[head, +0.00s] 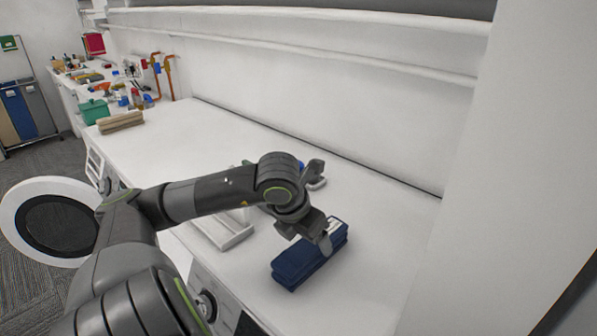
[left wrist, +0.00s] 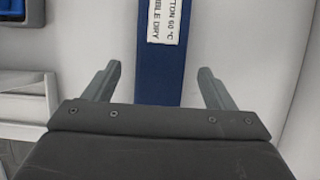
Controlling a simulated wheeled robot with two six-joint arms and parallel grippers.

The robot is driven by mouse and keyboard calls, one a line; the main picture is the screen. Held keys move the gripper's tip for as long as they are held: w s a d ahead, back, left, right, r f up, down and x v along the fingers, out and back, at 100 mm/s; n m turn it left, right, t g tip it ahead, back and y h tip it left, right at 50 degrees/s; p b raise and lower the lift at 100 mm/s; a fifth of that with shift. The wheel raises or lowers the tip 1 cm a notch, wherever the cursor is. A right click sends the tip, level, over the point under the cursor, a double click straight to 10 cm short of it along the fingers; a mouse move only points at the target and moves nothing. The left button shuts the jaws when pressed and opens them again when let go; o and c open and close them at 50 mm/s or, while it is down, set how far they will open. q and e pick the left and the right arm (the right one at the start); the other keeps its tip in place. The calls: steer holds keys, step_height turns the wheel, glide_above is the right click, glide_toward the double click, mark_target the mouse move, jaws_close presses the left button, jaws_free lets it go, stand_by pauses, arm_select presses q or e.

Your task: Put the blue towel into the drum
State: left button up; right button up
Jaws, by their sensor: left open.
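The blue towel (head: 293,267) lies folded on the white worktop (head: 380,265) at the lower middle of the head view. In the left wrist view the towel (left wrist: 157,85) shows as a blue strip with a white printed label, lying between the fingers with a gap on both sides. My left gripper (head: 318,238) is open above and close to the towel; it also shows in the left wrist view (left wrist: 156,86). The drum is not visible. A round white door with dark glass (head: 58,229) stands open at the left. My right gripper is not in view.
A white tray (head: 236,240) sits beside the towel, partly behind my arm. A beige folded towel (head: 121,122), a green box (head: 95,111) and several bottles stand farther back. A machine panel with a knob (head: 205,303) is below the front edge. Worktop right of the towel is clear.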

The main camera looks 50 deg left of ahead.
arm_select(q)
steer(key=v, duration=0.4)
steer(key=shift+s+r+p, duration=0.1)
steer(key=shift+r+p, duration=0.15)
steer(key=shift+p, duration=0.05)
steer(key=shift+p+v, duration=0.4)
steer(key=shift+v, duration=0.35)
steer(key=shift+o, duration=0.2)
steer(key=shift+s+d+r+p, duration=0.1)
steer(key=shift+s+r+p, duration=0.25)
steer(key=shift+r, duration=0.25)
steer(key=shift+o, duration=0.2)
steer(key=w+p+v, duration=0.1)
steer(key=p+v, duration=0.5)
steer(key=p, duration=0.3)
steer(key=shift+r+p, duration=0.25)
steer(key=shift+p, duration=0.05)
steer(key=shift+a+b+x, duration=0.1)
steer(key=shift+b+x, duration=0.75)
steer(key=shift+x, duration=2.25)
steer(key=shift+a+b+x, duration=0.15)
steer(key=shift+b+x, duration=0.65)
steer(key=shift+x, duration=2.3)
steer(key=shift+w+d+f+p, duration=0.1)
steer(key=shift+f+p, duration=0.35)
steer(key=shift+f, duration=0.3)
steer(key=shift+w+d+f+p, duration=0.1)
steer(key=shift+f+p, duration=0.35)
steer(key=shift+f, duration=0.35)
steer(key=shift+x, duration=1.1)
